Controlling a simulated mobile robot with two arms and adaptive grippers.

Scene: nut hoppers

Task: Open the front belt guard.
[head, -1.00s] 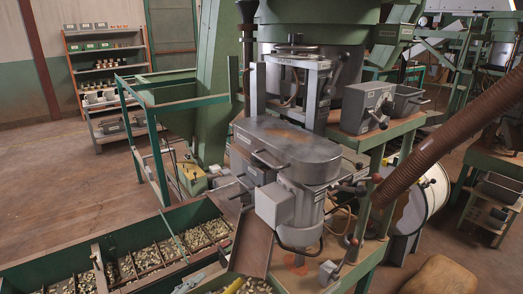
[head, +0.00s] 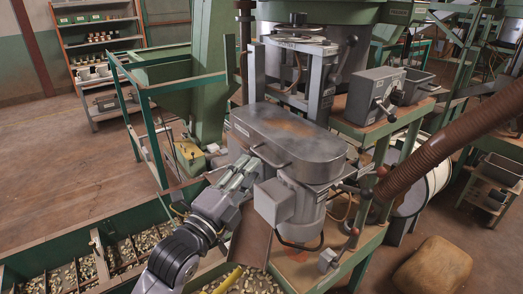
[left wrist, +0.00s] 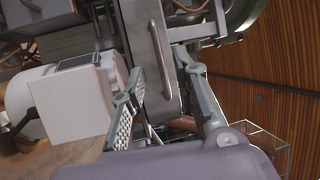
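The front belt guard (head: 290,138) is a long grey rounded cover with worn brown patches, lying level and closed on the machine. A bar handle (head: 268,157) sits on its near side wall. The handle also shows upright in the left wrist view (left wrist: 160,62). My left gripper (head: 247,166) is close to the handle at the guard's near left side. In the left wrist view its two fingers (left wrist: 158,62) are spread apart, with the guard wall and handle showing in the gap. I cannot tell whether they touch it. My right gripper is out of view.
A grey motor with a square box (head: 274,200) hangs below the guard, close to my gripper. A green trough of nuts (head: 60,238) lies in front. A brown corrugated hose (head: 445,142) slants in from the right. A grey control box (head: 373,95) stands behind.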

